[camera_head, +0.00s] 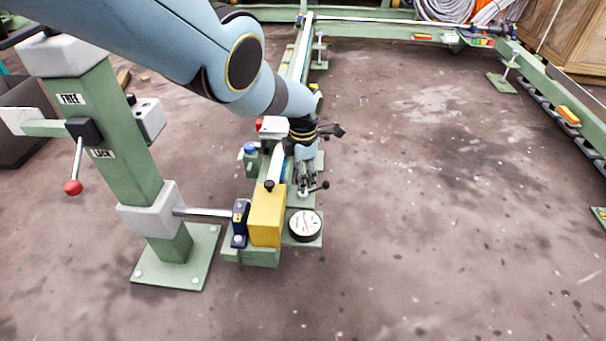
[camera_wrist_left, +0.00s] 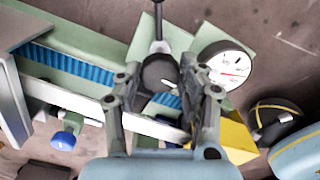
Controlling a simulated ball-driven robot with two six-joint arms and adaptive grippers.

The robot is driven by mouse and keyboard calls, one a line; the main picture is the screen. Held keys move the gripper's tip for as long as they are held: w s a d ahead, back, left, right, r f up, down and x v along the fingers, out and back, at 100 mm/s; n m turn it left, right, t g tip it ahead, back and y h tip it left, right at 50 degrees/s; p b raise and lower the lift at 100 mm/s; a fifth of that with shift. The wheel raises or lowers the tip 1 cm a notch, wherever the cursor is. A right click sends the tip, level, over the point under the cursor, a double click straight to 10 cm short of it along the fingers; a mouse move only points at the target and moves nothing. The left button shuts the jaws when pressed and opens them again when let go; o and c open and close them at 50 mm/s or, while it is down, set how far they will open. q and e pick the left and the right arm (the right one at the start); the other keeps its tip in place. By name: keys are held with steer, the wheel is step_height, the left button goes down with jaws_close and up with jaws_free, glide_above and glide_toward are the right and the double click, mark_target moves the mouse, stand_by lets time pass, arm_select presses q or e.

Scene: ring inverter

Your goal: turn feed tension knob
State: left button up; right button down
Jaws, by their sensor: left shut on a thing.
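My left gripper (camera_head: 306,184) reaches down from the top left onto the green rail unit. In the left wrist view its two fingers (camera_wrist_left: 165,82) are closed around a dark round knob (camera_wrist_left: 158,73). A thin dark rod (camera_wrist_left: 158,28) extends from beside the knob towards the top of that view. In the head view the fingers mostly hide the knob. A white round dial gauge (camera_head: 305,226) sits just in front of the gripper; it also shows in the left wrist view (camera_wrist_left: 225,65), right of the fingers. My right gripper is not in view.
A yellow block (camera_head: 267,216) stands beside the gauge. A green post (camera_head: 118,140) with FREE and LOCK labels and a red-balled lever (camera_head: 74,186) is at the left. A green frame (camera_head: 410,33) runs along the back.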

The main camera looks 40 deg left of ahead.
arm_select(q)
steer(key=o, duration=1.2)
steer(key=shift+r, duration=0.15)
steer(key=shift+w+a+r, duration=0.1)
steer(key=shift+r, duration=0.15)
step_height(320, 180, up, 11)
steer(key=shift+r, duration=0.1)
